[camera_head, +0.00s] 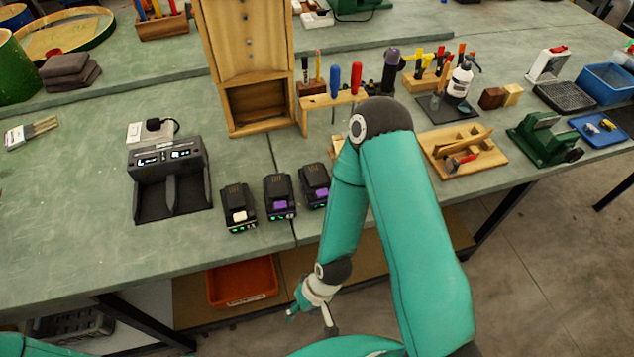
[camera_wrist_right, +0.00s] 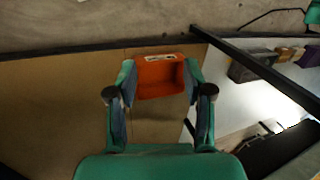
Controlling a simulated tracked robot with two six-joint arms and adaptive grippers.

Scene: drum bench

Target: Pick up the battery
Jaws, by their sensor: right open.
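Three black batteries stand in a row near the front edge of the bench in the head view. The left battery (camera_head: 239,207) has a pale latch; the middle battery (camera_head: 280,196) and right battery (camera_head: 314,186) have purple ones. All show green lights at the front. My right gripper (camera_head: 311,322) is open and empty, low in front of the bench and below the batteries. The right wrist view shows its two spread fingers (camera_wrist_right: 160,80), with no battery between them. My right arm passes close to the right battery in the picture. My left gripper is out of view.
A dark charger (camera_head: 172,185) stands left of the batteries. A wooden cabinet (camera_head: 250,70) and tool rack (camera_head: 335,100) stand behind. An orange bin (camera_head: 243,281) sits on the lower shelf and shows beyond my right fingers (camera_wrist_right: 160,78). The bench's left front is clear.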

